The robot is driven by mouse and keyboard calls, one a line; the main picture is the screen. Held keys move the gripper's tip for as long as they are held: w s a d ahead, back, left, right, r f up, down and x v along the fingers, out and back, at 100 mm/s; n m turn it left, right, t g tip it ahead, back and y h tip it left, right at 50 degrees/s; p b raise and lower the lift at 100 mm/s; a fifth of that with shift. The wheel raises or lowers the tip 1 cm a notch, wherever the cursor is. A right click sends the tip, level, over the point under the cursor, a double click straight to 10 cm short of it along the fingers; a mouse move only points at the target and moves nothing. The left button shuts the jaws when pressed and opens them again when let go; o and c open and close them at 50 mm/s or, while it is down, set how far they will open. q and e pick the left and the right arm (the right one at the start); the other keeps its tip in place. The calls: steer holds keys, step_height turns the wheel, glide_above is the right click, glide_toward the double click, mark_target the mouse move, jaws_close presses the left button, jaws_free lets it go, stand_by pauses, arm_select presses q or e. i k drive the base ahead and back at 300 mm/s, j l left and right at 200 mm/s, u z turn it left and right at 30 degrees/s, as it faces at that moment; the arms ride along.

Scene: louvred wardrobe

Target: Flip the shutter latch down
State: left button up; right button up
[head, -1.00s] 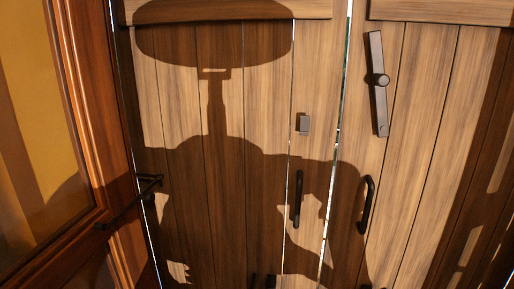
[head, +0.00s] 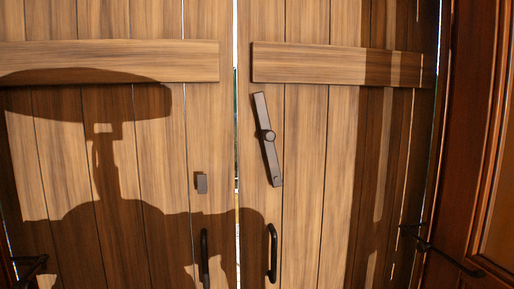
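The shutter latch (head: 267,139) is a long dark bar on the right shutter door, near the gap between the doors. It is tilted slightly off vertical, its top end leaning left, and has a round knob at its middle. A small dark catch block (head: 201,183) sits on the left door, left of the gap and below the latch's middle. The latch is not touching this block. Neither of my grippers shows in the head view; only my robot's shadow falls on the doors.
The left door (head: 165,140) and right door (head: 303,150) look shut, with a thin bright gap between them. Dark vertical handles stand on the left door (head: 204,258) and right door (head: 272,252). A reddish wooden panel (head: 470,150) with a dark bar (head: 445,252) stands at the right.

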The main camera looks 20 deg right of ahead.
mark_target(268, 137)
steer(key=k, duration=0.65)
steer(key=z, duration=2)
steer(key=k+j, duration=0.1)
steer(key=k, duration=0.2)
steer(key=k+j, duration=0.1)
steer(key=k, duration=0.2)
